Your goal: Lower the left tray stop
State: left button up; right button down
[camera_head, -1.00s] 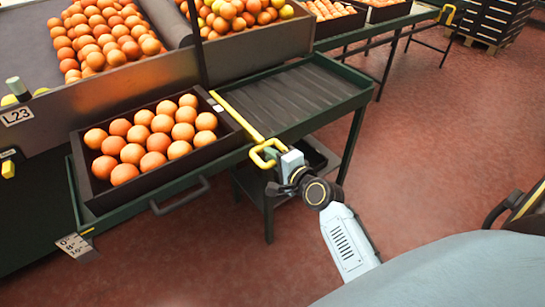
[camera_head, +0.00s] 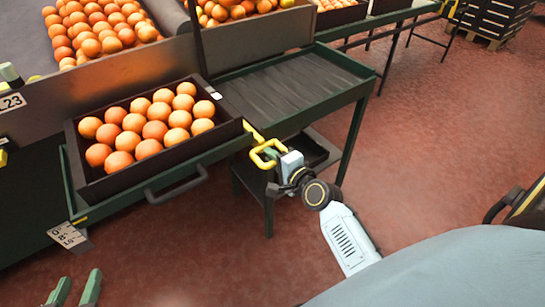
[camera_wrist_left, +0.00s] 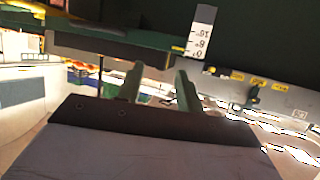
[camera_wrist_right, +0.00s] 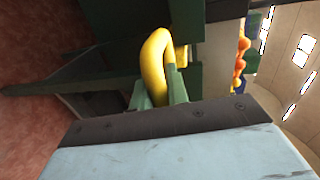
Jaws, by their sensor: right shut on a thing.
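The yellow tray stop handle (camera_head: 264,160) is a bent loop at the front edge between the orange crate and the empty tray. A short piece of yellow bar (camera_head: 253,131) runs from it beside the crate's front right corner; the rest of the bar is not visible. My right gripper (camera_head: 277,160) is shut on the handle; the yellow loop (camera_wrist_right: 156,62) also shows between its fingers in the right wrist view. My left gripper (camera_head: 74,291) is at the bottom left of the head view, its green fingers apart and empty, as the left wrist view (camera_wrist_left: 160,85) confirms.
A dark crate (camera_head: 165,160) of oranges sits on the green-framed stand, against the sorting bin. To its right is an empty ribbed tray (camera_head: 295,90). The red floor to the right is open.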

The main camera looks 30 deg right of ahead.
jog(key=shift+s+f, duration=0.15)
jog(key=shift+f, duration=0.25)
jog(key=c, duration=1.4)
grip_release()
pick_arm(q)
jog(key=shift+w, duration=0.1)
pick_arm(e)
jog(key=shift+o, duration=0.2)
jog(key=shift+r, duration=0.1)
